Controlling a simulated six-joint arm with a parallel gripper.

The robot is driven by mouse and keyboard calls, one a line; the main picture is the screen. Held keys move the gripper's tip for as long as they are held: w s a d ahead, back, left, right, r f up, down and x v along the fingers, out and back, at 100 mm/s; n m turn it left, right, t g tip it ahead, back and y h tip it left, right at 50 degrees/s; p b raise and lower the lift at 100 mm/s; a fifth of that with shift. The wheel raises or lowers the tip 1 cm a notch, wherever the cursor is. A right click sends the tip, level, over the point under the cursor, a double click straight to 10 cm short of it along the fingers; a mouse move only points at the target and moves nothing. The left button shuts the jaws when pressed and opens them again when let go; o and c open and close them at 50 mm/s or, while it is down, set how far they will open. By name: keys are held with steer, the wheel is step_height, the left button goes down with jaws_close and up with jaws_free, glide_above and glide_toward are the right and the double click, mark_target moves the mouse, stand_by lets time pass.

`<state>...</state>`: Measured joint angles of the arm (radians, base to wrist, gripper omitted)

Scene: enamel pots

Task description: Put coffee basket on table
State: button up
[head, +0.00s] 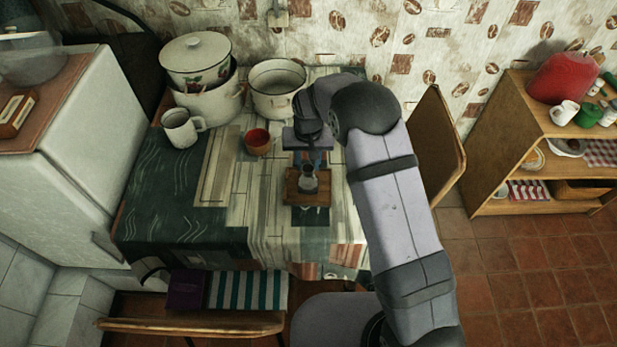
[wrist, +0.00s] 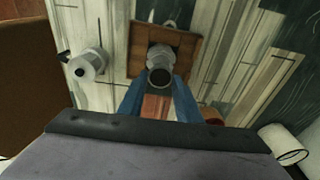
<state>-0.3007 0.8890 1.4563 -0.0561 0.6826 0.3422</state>
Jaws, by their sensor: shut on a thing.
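My gripper (head: 308,160) is low over the table and points down. Its blue fingers, also in the wrist view (wrist: 158,92), are shut on a small round metal piece with a dark open top, which looks like the coffee basket (wrist: 160,76). A grey metal body (wrist: 162,54) shows just beyond the basket over a square wooden board (wrist: 194,45). I cannot tell whether the basket touches this body. In the head view the metal (head: 309,184) shows over the board (head: 293,188). The table (head: 275,225) has a patterned cloth.
A red cup (head: 257,142) and a white mug (head: 182,128) stand left of my gripper. A lidded pot (head: 196,59) and an open pot (head: 276,88) are behind. A metal piece (wrist: 87,66) stands beside the board. The table's front left is clear.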

steer(key=shift+d+f, duration=0.15)
steer(key=shift+d, duration=0.1)
steer(key=d+r+m+b, duration=0.2)
steer(key=d+r+b, duration=0.2)
steer(key=d+r, duration=0.4)
steer(key=s+d+f+n, duration=0.1)
steer(key=s+f, duration=0.2)
steer(key=s, duration=0.3)
steer(key=s+d+f+n+b, duration=0.1)
steer(key=s+d+f, duration=0.1)
steer(key=s, duration=0.4)
steer(key=shift+f+n, duration=0.3)
steer(key=shift+f, duration=0.25)
steer(key=shift+f+p, duration=0.85)
steer(key=shift+f, duration=4.15)
